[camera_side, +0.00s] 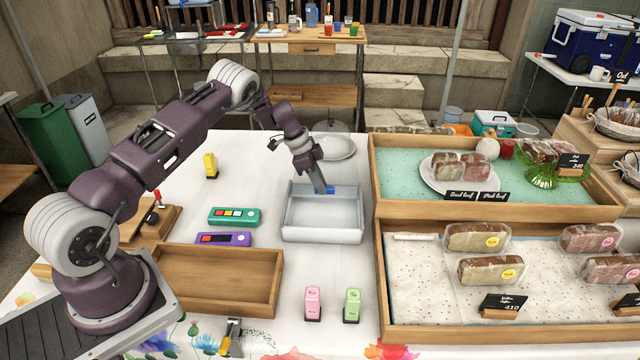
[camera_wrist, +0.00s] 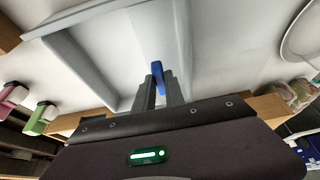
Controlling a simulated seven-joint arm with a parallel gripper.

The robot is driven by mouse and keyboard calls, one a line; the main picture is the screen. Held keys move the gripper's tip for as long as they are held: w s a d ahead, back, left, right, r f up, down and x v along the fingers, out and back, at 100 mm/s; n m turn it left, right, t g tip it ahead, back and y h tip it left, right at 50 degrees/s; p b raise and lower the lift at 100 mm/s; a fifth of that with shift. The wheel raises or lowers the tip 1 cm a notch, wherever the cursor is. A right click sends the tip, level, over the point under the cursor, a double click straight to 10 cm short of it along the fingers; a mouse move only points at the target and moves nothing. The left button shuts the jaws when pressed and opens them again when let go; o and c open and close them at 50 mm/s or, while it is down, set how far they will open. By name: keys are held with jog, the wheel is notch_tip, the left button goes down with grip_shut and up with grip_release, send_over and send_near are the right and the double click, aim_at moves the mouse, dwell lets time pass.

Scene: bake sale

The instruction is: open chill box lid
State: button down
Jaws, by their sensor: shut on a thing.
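The chill box (camera_side: 322,235) is a pale grey-white box near the middle of the table, with raised rims around a pale inner surface. Its grey rim (camera_wrist: 75,65) also shows in the wrist view. A small blue handle (camera_side: 331,189) is at its far side, right of centre. My gripper (camera_side: 325,187) points down there with its fingers shut on the blue handle, which shows between the fingertips in the wrist view (camera_wrist: 158,72). The fingers hide part of the handle. I cannot clearly make out the lid's edges or whether it is raised.
A wooden tray (camera_side: 283,283) is at the front left of the box. Display trays with loaves (camera_side: 384,262) stand close on its right. Green (camera_side: 235,217) and purple (camera_side: 224,239) cases lie left. A plate (camera_side: 336,150) lies behind.

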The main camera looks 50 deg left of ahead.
dwell(0.4)
jog(key=shift+w+a+r, duration=0.1)
jog(key=shift+w+a, duration=0.7)
jog(key=shift+w, duration=0.3)
jog(key=shift+w+a, duration=0.5)
jog(key=shift+a, duration=0.1)
jog(key=c, duration=1.4)
grip_release()
jog(key=shift+a, duration=0.1)
jog(key=v, duration=0.7)
